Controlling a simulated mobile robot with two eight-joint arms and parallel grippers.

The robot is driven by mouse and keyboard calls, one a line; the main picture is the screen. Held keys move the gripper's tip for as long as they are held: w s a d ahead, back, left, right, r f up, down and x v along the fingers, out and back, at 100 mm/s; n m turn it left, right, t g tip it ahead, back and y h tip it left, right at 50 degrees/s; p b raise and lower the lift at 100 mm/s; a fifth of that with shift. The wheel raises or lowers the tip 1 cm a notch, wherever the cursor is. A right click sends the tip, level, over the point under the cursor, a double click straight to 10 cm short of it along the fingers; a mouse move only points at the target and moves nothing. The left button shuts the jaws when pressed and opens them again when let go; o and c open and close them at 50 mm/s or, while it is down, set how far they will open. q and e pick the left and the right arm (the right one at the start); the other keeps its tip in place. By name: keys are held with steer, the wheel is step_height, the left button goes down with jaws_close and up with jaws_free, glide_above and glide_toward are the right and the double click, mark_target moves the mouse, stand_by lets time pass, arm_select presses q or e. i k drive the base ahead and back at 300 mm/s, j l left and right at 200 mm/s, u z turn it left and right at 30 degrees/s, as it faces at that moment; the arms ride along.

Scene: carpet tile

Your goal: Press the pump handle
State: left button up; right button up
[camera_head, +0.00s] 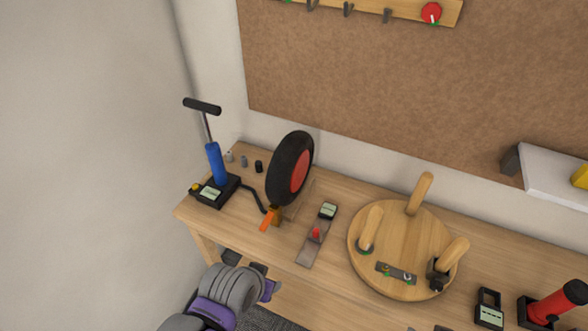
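The pump stands upright at the left end of the wooden bench, with a blue barrel (215,163) on a black base with a small display. Its black T-shaped pump handle (202,106) is raised above the barrel on a thin rod. A black hose (253,197) runs from the base toward a black tyre with a red hub (289,170). My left arm, grey and purple, comes in at the lower left; its gripper (245,263) is low at the bench's front edge, apart from the pump. Its finger opening is unclear. My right gripper is not recognisable in view.
A grey strip with a red knob (315,235) lies right of the tyre. A round wooden board with upright pegs (352,240) stands further right. A red cylinder (557,303) is at the far right. Small cylinders (244,161) stand behind the pump. Space above the handle is clear.

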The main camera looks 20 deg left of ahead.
mark_target(205, 108)
steer(key=u, duration=1.4)
